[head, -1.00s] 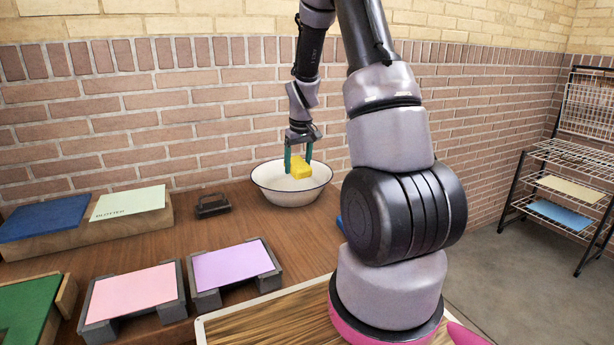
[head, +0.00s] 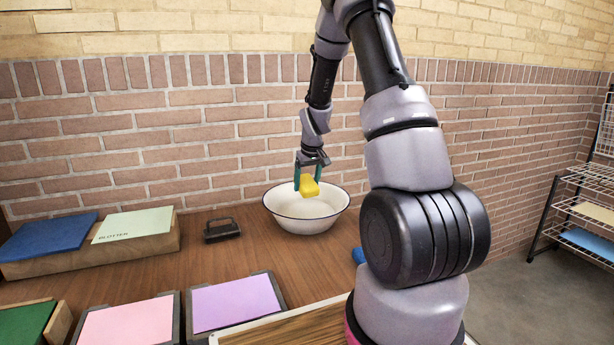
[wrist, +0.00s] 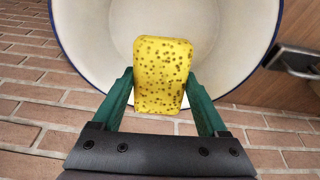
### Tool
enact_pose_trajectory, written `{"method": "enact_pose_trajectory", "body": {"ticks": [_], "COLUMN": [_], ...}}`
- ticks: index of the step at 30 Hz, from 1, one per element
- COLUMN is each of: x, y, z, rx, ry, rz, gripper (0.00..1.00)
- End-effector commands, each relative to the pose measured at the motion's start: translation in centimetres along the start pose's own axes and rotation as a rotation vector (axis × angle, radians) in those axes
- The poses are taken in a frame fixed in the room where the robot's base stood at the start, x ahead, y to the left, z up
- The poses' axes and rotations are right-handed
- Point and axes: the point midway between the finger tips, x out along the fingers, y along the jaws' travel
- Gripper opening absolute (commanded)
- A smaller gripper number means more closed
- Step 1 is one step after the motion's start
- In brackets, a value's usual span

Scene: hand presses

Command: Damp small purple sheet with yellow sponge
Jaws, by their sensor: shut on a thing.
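My gripper (head: 308,180) is shut on the yellow sponge (head: 309,188) and holds it above the white basin (head: 318,222), near its left rear part. In the wrist view the speckled sponge (wrist: 163,75) sits between the green fingers, with the basin's inside (wrist: 225,45) behind it. I cannot tell whether the sponge is wet. The small purple sheet (head: 236,303) lies flat on a dark grey stand (head: 277,288) at the front of the table, in front of and to the left of the basin.
A pink sheet (head: 128,324) lies on a stand left of the purple one. A black handled block (head: 221,231) stands left of the basin. A wooden riser (head: 95,258) holds a pale green blotter (head: 134,224) and a blue sheet (head: 47,238). Wire shelves (head: 582,205) stand at right.

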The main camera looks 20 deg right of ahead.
Motion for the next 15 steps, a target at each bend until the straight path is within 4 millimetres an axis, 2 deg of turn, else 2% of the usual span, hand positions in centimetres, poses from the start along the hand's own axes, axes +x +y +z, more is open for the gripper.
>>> {"method": "enact_pose_trajectory", "body": {"ticks": [15], "x": [4.7], "y": [-0.1], "z": [1.5], "rx": [0.0], "ry": [-0.002], "rz": [-0.001], "gripper": [0.31]}}
